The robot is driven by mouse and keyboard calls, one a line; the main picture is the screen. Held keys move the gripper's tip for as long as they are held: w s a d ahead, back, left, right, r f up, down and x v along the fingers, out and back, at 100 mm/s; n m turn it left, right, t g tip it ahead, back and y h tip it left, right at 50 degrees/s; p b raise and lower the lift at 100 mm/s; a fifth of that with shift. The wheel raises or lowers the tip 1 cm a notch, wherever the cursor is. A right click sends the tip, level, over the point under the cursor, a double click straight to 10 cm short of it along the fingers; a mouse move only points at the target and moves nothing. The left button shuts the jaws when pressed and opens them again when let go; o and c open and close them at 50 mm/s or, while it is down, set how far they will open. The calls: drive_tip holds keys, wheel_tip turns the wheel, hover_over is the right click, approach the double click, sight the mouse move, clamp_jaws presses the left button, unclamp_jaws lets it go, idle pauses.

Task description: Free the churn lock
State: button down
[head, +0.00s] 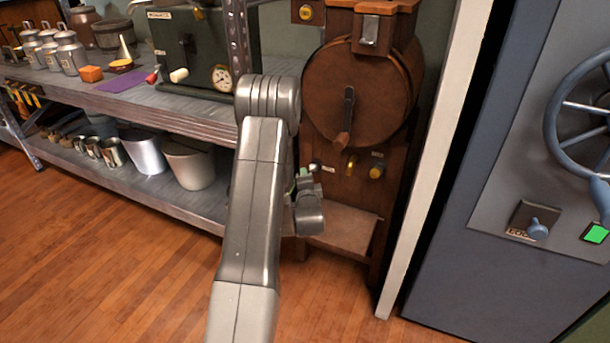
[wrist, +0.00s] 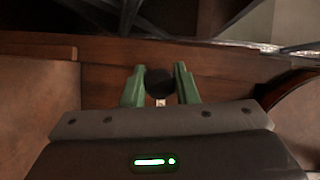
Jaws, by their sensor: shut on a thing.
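The wooden churn (head: 358,85) stands on a wooden stand right of the shelf, with a crank handle (head: 344,137) on its round face. A row of small controls is on the stand below the drum, including a yellow one (head: 351,166) and a yellow-brown knob (head: 376,171). My gripper (head: 304,174) is at the left end of this row, partly hidden by my arm. In the wrist view its green fingers (wrist: 160,85) are shut on a round black knob (wrist: 159,81), one on each side. I cannot tell which control is the lock; the labels are unreadable.
A metal shelf (head: 190,118) with cans, buckets and a dark machine (head: 196,55) stands to the left. A pale post (head: 420,160) and a grey cabinet with a wheel (head: 585,118) are to the right. The wooden floor in front is clear.

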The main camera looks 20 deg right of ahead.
wheel_tip(320, 180, up, 3)
drive_tip(key=g+p, duration=0.1)
drive_tip(key=p, duration=0.1)
drive_tip(key=m+g+y+p, duration=0.1)
drive_tip(key=p, duration=0.2)
drive_tip(key=shift+w+d+f+g+y+p, duration=0.1)
drive_tip(key=shift+w+d+g+y+p, duration=0.05)
drive_tip(key=shift+g+y+p, duration=0.2)
drive_tip(key=shift+w+d+m+g+y+p, duration=0.1)
drive_tip(key=shift+m+g+y+p, duration=0.3)
drive_tip(key=shift+p, duration=0.85)
drive_tip(key=c, duration=1.1)
unclamp_jaws()
drive_tip(key=shift+r, duration=0.2)
drive_tip(key=p+v, duration=0.2)
drive_tip(key=v, duration=1.1)
drive_tip(key=shift+s+r, duration=0.2)
drive_tip(key=shift+s, duration=0.05)
